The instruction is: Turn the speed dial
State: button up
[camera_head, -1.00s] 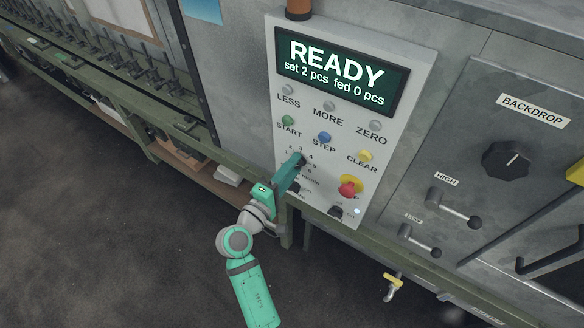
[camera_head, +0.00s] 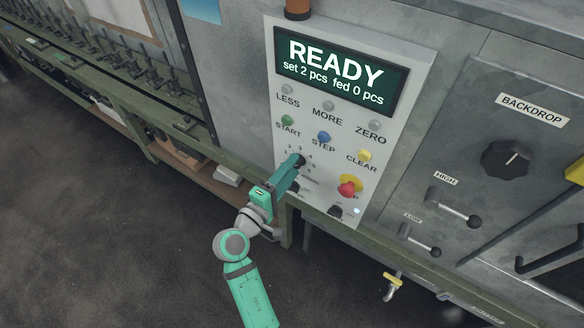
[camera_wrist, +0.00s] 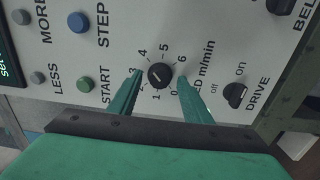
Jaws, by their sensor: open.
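The speed dial (camera_wrist: 159,75) is a small round black knob on the light grey control panel (camera_head: 415,65). Numbers are printed around it, with "m/min" lettering beside it. In the wrist view my gripper (camera_wrist: 160,77) is open, with one green finger on each side of the knob. I cannot tell whether either finger touches it. In the head view my gripper (camera_head: 298,161) reaches the panel at the dial and mostly hides it. The dial's pointer is too small to read. The display (camera_head: 340,72) says READY, set 2 pcs, fed 0 pcs.
The green START button (camera_wrist: 86,84) and blue STEP button (camera_wrist: 78,22) are near the dial. The black DRIVE switch (camera_wrist: 235,94) is close beside it. A red stop button (camera_head: 348,188) is to its right. Open floor (camera_head: 110,250) lies below left.

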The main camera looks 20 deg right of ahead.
jog(key=v, duration=0.9)
jog(key=shift+s+a, duration=0.25)
jog(key=shift+s, duration=0.05)
jog(key=s+a+f+n+t+y, duration=0.1)
jog(key=s+a+f+y, duration=0.2)
jog(key=s+f+y, duration=0.4)
jog(key=s+a+f+t+y, duration=0.1)
jog(key=s+a+f+y, duration=0.3)
jog(key=f, duration=0.5)
jog(key=s+r+m+y, duration=0.1)
jog(key=s+r+m, duration=0.1)
jog(key=s, duration=0.4)
jog(key=s+a+r+m+t+y, duration=0.1)
jog(key=s+r+m, duration=0.2)
jog(key=s, duration=0.3)
jog(key=s+r+m+t+y, duration=0.1)
jog(key=s+r+m, duration=0.2)
jog(key=s, duration=0.2)
jog(key=shift+s+a+m, duration=0.25)
jog(key=shift+s+m, duration=0.05)
jog(key=shift+s, duration=0.1)
